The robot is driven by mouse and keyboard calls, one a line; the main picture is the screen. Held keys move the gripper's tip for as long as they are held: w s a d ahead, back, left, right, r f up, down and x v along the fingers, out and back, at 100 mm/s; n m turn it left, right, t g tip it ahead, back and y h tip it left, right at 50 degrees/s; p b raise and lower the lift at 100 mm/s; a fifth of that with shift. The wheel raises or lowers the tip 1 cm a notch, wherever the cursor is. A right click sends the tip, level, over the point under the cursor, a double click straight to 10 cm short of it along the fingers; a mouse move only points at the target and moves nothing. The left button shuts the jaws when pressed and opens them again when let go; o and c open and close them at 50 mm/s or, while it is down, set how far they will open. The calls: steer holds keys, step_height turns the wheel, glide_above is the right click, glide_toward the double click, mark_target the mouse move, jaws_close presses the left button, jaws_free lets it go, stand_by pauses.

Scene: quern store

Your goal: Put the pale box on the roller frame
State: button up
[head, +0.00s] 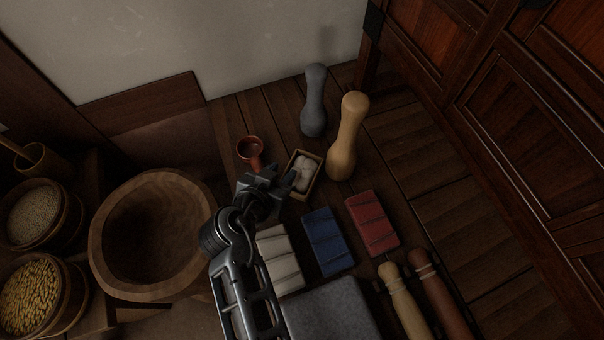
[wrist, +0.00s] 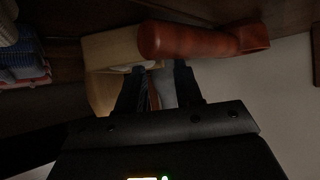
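A small pale wooden box (head: 317,182) with whitish lumps in it stands on the plank surface, left of the tan pestle-shaped piece. It also shows in the wrist view (wrist: 108,50), beyond my fingers. My gripper (head: 277,179) is at the box's left side in the head view and hides part of it. In the wrist view my two fingers (wrist: 160,86) stand apart with a gap between them. I cannot tell whether they touch the box. I cannot pick out a roller frame for sure.
A red-brown cup (head: 250,150) with a handle is close to my gripper; it looms in the wrist view (wrist: 190,40). Grey (head: 314,105) and tan (head: 347,140) pestles stand behind. Cream, blue and red (head: 372,222) grooved blocks lie in front. A big wooden bowl (head: 103,240) is left.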

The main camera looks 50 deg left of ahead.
mark_target(287, 168)
steer(key=shift+b+x, duration=0.3)
steer(key=shift+x, duration=1.2)
jaws_close()
